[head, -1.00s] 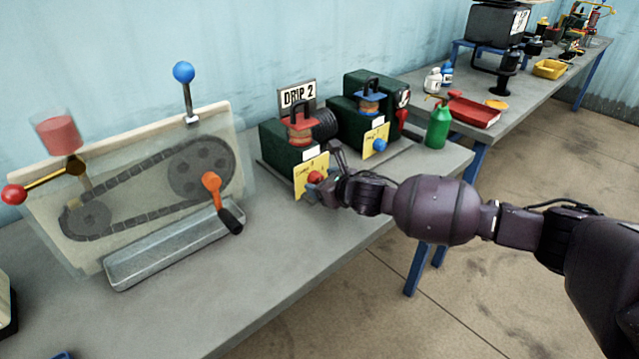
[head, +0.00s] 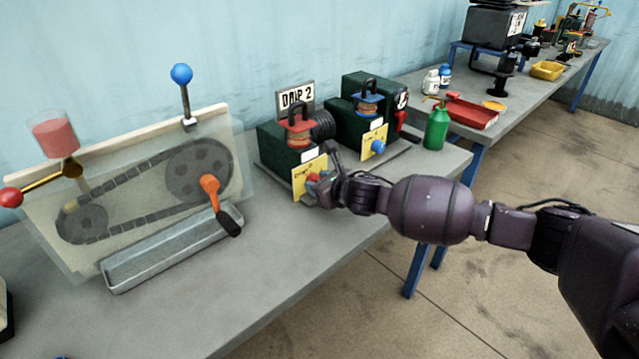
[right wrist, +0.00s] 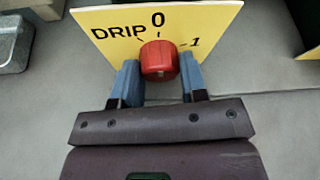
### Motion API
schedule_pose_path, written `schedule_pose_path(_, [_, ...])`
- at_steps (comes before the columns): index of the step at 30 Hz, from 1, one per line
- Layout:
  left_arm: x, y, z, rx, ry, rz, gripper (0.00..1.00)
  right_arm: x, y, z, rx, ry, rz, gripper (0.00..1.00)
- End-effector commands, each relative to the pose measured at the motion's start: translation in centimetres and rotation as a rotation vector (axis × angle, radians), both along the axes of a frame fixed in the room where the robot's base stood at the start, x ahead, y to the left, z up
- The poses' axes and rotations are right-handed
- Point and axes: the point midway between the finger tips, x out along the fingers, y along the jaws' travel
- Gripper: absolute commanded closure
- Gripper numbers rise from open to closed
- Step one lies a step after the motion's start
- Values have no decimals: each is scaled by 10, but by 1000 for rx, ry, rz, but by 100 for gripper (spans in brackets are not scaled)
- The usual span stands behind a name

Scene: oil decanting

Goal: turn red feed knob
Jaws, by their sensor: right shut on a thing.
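The red feed knob (right wrist: 159,61) sits on a yellow plate (right wrist: 213,17) marked DRIP, 0 and 1 in the right wrist view. In the head view the knob (head: 312,179) is partly covered by my gripper. The plate is on the front of a dark green unit (head: 281,158) with a red-topped cap. My right gripper (right wrist: 159,74) is shut on the red knob, with one finger on each side. It also shows in the head view (head: 322,178). My left gripper is out of view.
A second green unit (head: 345,128) with a blue knob (head: 378,147) stands just behind. A green bottle (head: 436,130) stands near the table's right end. A chain-drive panel (head: 150,185) with an orange crank (head: 211,190) and metal trough (head: 170,252) stands left. The front table surface is clear.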

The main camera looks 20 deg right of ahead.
Motion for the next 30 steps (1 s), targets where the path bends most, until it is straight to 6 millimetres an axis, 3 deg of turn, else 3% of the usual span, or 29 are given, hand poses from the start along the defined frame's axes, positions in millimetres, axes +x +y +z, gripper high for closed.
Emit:
schedule_pose_path(10, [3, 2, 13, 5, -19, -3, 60, 1, -2, 4, 168, 59, 0, 84])
schedule_pose_path(30, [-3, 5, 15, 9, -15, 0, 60, 1, -3, -1, 539, 198, 0, 84])
